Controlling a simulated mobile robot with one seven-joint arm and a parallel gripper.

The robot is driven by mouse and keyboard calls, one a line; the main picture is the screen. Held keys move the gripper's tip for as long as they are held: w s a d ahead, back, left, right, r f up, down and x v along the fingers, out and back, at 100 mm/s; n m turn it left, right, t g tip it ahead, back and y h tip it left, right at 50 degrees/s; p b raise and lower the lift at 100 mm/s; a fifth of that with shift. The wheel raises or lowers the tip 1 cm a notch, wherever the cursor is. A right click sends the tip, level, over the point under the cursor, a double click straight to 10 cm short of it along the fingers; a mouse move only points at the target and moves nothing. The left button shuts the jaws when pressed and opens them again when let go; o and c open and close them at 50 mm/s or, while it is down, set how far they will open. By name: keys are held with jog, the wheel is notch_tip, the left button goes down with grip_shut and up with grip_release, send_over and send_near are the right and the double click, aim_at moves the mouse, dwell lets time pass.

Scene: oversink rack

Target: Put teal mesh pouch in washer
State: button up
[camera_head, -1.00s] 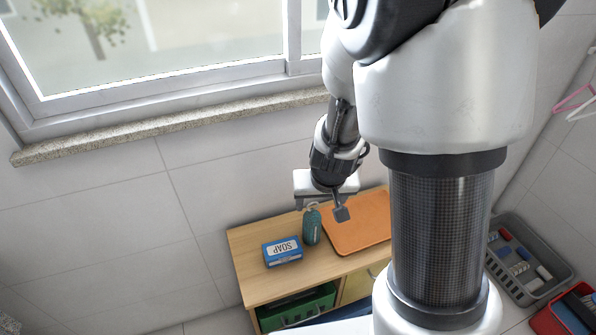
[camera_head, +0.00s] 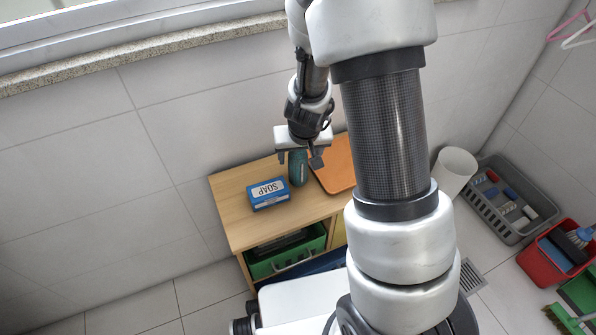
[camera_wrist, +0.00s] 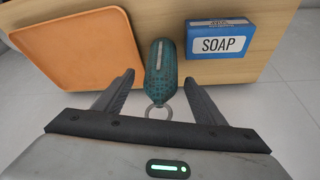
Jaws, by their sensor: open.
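The teal mesh pouch (camera_head: 298,172) stands on the wooden cabinet top, next to the soap box. In the wrist view the pouch (camera_wrist: 161,68) has a pale label stripe and a ring at its near end. My gripper (camera_head: 300,160) is open just over the pouch in the head view. In the wrist view its fingers (camera_wrist: 158,82) are on either side of the pouch's near end, with gaps to both sides. I see no washer in these frames.
A blue soap box (camera_head: 268,193) and an orange tray (camera_head: 335,165) flank the pouch. A green crate (camera_head: 285,255) sits in the cabinet. A grey basket (camera_head: 510,200), a white bin (camera_head: 453,170) and a red bucket (camera_head: 553,250) stand at right. A wall is behind.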

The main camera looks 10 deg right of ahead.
jog(key=b+x, duration=0.1)
jog(key=x, duration=0.2)
jog(key=shift+w+a+f, duration=0.1)
jog(key=shift+f, duration=0.2)
jog(key=shift+r, duration=0.1)
jog(key=c, duration=1.3)
